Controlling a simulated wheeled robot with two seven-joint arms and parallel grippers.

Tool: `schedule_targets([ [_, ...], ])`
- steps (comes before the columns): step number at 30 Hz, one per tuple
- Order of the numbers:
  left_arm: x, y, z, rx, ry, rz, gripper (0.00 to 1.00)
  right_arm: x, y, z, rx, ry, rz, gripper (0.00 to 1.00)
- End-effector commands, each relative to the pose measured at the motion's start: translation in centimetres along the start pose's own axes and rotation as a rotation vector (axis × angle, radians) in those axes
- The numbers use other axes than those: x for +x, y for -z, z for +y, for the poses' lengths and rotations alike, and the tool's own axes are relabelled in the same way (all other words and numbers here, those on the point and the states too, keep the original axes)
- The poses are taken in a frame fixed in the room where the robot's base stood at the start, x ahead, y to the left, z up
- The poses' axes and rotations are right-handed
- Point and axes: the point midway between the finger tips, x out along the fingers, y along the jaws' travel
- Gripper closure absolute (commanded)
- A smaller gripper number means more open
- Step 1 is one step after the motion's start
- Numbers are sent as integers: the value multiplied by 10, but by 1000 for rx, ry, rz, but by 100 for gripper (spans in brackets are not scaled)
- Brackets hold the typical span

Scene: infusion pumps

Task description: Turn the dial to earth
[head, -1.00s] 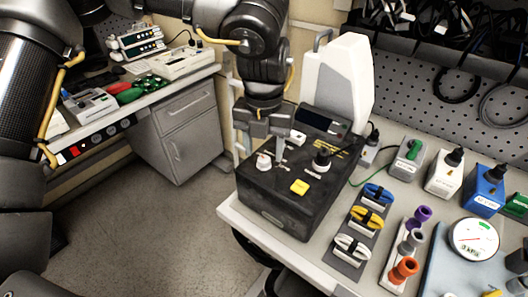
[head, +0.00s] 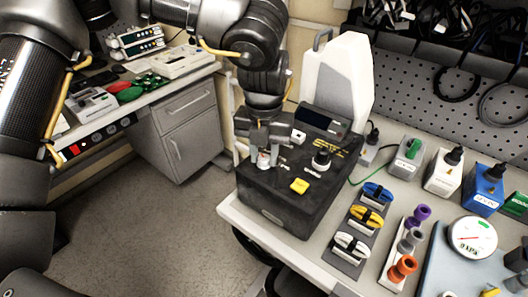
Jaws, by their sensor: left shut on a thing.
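A black tester box (head: 287,213) stands on the bench with its top panel facing up. My left gripper (head: 264,153) is over the panel's left part, shut on a white dial (head: 264,161), which its fingers partly cover. A black knob (head: 321,159) and a yellow button (head: 299,186) sit on the same panel, apart from the gripper. The markings around the dial are too small to read, so I cannot tell its setting. My right gripper is not in view.
Blue, yellow and white cable clips (head: 366,218) and coloured plugs (head: 403,268) lie right of the box. A white device (head: 336,80) stands behind it. A pressure gauge (head: 472,238) is further right. Open floor lies to the left.

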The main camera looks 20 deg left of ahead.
Motion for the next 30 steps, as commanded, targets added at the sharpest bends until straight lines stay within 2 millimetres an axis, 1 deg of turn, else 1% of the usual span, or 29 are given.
schedule_targets([
  [8,-1,-1,0,93,1,0,94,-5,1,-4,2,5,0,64],
  [16,-2,-1,0,306,2,0,94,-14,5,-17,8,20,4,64],
  [24,-2,-1,0,529,2,0,94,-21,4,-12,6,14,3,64],
  [30,-1,-1,0,656,2,-2,94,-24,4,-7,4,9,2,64],
])
